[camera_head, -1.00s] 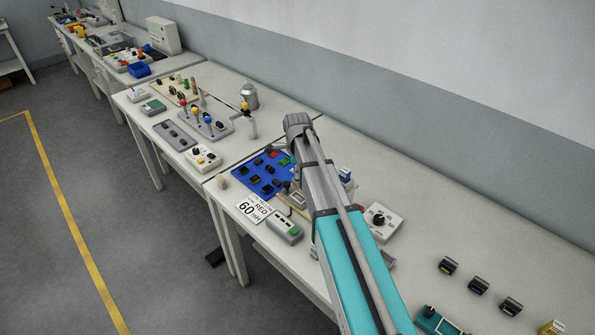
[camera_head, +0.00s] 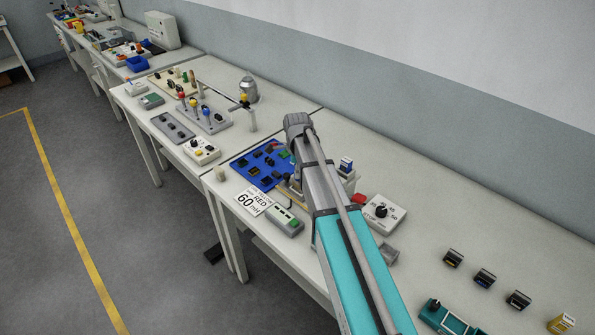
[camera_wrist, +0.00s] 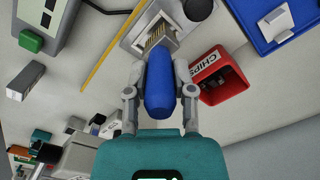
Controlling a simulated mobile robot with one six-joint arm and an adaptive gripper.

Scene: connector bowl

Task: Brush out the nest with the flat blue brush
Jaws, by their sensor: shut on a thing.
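In the wrist view my gripper (camera_wrist: 160,92) is shut on the blue handle of the flat brush (camera_wrist: 159,82), one finger on each side. The handle points up the picture at the grey nest (camera_wrist: 138,42), a box with an open recess. Tan strips, bristles or contacts, show in the recess just past the handle's end. I cannot tell whether the bristles touch the nest floor. In the head view my arm hides the gripper, and brush and nest cannot be made out.
A red CHIPS box (camera_wrist: 224,82) stands close right of the brush. A blue board (camera_wrist: 272,18) is at the upper right, a thin yellow rod (camera_wrist: 112,52) left of the nest. In the head view a white dial box (camera_head: 382,212) stands right of my arm.

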